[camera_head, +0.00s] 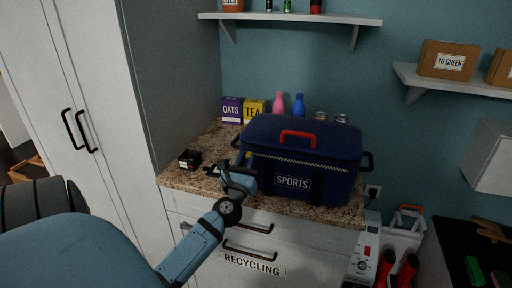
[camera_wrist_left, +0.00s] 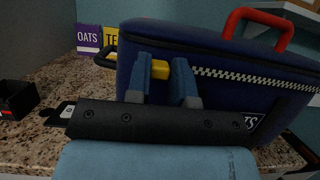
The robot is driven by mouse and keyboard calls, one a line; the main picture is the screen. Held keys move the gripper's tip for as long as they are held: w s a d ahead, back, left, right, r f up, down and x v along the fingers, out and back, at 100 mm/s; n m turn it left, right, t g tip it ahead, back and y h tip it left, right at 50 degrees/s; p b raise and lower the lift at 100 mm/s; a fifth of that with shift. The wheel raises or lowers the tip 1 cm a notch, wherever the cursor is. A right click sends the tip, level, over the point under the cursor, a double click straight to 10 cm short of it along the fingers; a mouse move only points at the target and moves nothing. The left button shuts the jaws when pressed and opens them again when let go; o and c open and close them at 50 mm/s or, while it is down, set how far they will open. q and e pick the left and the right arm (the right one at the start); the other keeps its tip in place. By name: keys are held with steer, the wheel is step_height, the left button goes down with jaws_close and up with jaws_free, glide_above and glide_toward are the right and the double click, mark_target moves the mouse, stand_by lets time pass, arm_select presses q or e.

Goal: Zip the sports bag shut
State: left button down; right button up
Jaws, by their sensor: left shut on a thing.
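The navy sports bag (camera_head: 318,160) stands on the granite counter, with a red handle on its lid and a "SPORTS" label on its front. A light zipper line (camera_head: 300,157) runs along the upper front edge; it also shows in the left wrist view (camera_wrist_left: 235,75). My left gripper (camera_head: 243,162) is at the bag's left front corner. In the left wrist view, its two blue fingers (camera_wrist_left: 165,79) are shut on a small yellow zip pull (camera_wrist_left: 160,69) at the left end of the zipper. My right gripper is not in view.
The granite counter (camera_head: 180,178) holds a small black box (camera_head: 190,159) left of the bag. Behind stand a purple OATS box (camera_head: 232,110), a yellow TEA box (camera_head: 254,110), pink and blue bottles and cans. Shelves are above; a drawer marked RECYCLING (camera_head: 252,262) is below.

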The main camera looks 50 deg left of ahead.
arm_select(q)
steer(key=shift+a, duration=0.1)
steer(key=c, duration=1)
jaws_free()
steer(key=shift+s+a, duration=0.15)
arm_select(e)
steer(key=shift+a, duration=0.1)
arm_select(q)
steer(key=shift+d+f, duration=0.1)
steer(key=shift+d, duration=0.1)
steer(key=b+v, duration=0.5)
steer(key=v, duration=0.8)
steer(key=shift+s, duration=0.3)
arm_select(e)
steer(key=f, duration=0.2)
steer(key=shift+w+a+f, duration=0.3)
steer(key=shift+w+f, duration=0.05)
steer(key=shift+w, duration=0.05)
arm_select(q)
steer(key=shift+f, duration=0.1)
